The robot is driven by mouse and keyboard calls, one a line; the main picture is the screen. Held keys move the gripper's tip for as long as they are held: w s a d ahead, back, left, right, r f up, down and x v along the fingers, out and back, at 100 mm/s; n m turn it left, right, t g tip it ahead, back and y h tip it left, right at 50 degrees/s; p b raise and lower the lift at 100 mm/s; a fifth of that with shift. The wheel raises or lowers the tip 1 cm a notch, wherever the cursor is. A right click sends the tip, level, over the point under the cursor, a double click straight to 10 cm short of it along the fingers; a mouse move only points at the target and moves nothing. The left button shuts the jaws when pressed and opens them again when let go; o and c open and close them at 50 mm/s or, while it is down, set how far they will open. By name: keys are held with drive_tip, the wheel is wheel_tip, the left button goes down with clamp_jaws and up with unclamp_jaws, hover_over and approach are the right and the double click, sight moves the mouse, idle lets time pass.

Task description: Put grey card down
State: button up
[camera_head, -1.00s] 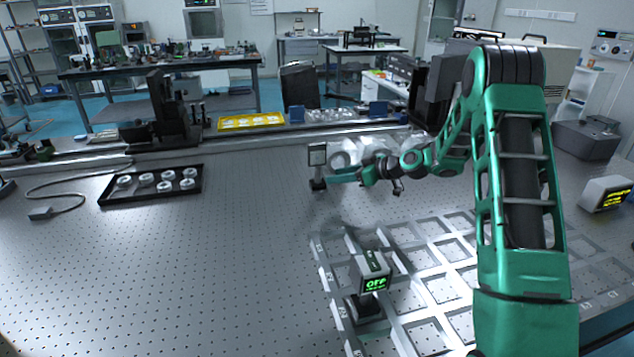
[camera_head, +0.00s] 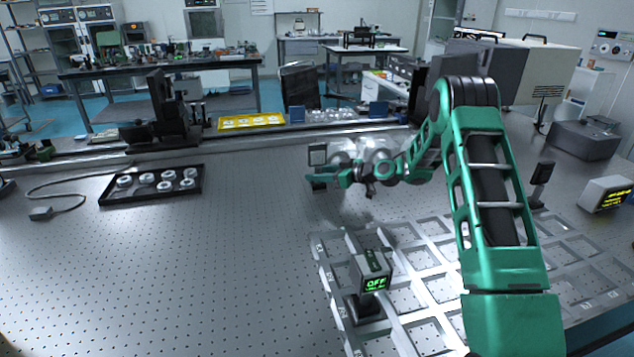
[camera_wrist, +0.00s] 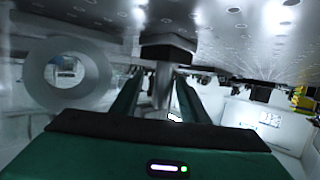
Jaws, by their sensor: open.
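A small upright grey card (camera_head: 317,154) in a dark frame stands on the optical table, left of some blurred round glassy parts. My gripper (camera_head: 318,178) reaches in from the right, just below the card at its stand. In the wrist view the picture looks inverted, with the table at the top. There the open green fingers (camera_wrist: 160,98) lie on either side of a thin post with a dark block (camera_wrist: 166,47) at the table end. I cannot tell whether either finger touches the post.
A slotted grid frame (camera_head: 400,236) holds a device reading OFF (camera_head: 374,270). A black tray of white rings (camera_head: 152,186) lies to the left. A large ring (camera_wrist: 68,75) is close by in the wrist view. The left table front is bare.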

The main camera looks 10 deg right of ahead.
sight(309, 183)
drive_tip(key=x, duration=0.4)
drive_tip(key=shift+s+a+r, duration=0.1)
drive_tip(key=shift+r, duration=0.1)
clamp_jaws()
wheel_tip(309, 183, up, 4)
drive_tip(key=shift+r, duration=0.2)
drive_tip(key=s+a+r, duration=0.6)
drive_tip(key=s+a, duration=0.2)
drive_tip(key=shift+s+r, duration=0.3)
